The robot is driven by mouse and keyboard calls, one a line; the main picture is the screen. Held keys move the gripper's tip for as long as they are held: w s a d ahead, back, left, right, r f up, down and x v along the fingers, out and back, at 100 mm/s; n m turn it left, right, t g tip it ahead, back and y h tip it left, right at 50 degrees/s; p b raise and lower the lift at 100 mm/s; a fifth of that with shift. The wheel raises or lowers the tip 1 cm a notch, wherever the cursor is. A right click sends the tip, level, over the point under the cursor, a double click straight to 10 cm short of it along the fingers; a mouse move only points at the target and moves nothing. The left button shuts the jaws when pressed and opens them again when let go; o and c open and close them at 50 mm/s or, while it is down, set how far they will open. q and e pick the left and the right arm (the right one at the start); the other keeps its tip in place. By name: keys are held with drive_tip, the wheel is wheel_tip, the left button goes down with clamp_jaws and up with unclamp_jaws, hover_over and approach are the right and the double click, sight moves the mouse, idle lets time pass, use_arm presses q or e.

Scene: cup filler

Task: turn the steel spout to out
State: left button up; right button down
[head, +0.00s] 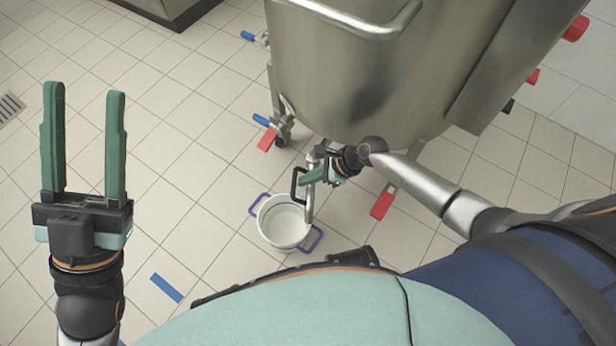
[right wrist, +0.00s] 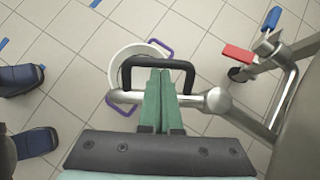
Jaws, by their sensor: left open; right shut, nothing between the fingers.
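The steel spout (head: 309,204) hangs off the valve under the steel tank. Its free end is over the right side of the white pot (head: 272,228). In the right wrist view the spout (right wrist: 130,97) runs left from a round joint, with a black loop handle (right wrist: 188,75) on it; the handle (head: 294,184) also shows in the head view. My right gripper (head: 303,183) is shut and empty. In the wrist view its fingers (right wrist: 162,72) cross the spout, with their tips within the loop's outline; contact is unclear. My left gripper (head: 85,90) is open and empty, away at the left.
The steel tank (head: 380,80) fills the top right. Blue and red valve levers stick out near it, including a red one (head: 267,139). The pot has purple handles and stands on the tiled floor. Blue tape (head: 166,287) marks the floor. Floor at centre left is clear.

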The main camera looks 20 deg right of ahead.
sight(294, 178)
drive_tip(key=shift+w+a+m+t+p, duration=0.15)
drive_tip(key=shift+a+m+t+p, duration=0.15)
drive_tip(key=shift+m+p, duration=0.15)
drive_tip(key=shift+w+a+r+m+h+p, duration=0.15)
drive_tip(key=shift+a+m+h+p, duration=0.2)
drive_tip(key=shift+p, duration=0.35)
drive_tip(key=shift+w+a+m+t+h+p, duration=0.25)
drive_tip(key=shift+w+a+m+t+p, duration=0.35)
drive_tip(key=shift+w+a+m+p, duration=0.25)
drive_tip(key=shift+w+a+f, duration=0.2)
drive_tip(key=shift+w+a, duration=0.1)
drive_tip(key=shift+w, duration=0.05)
drive_tip(key=shift+a, duration=0.1)
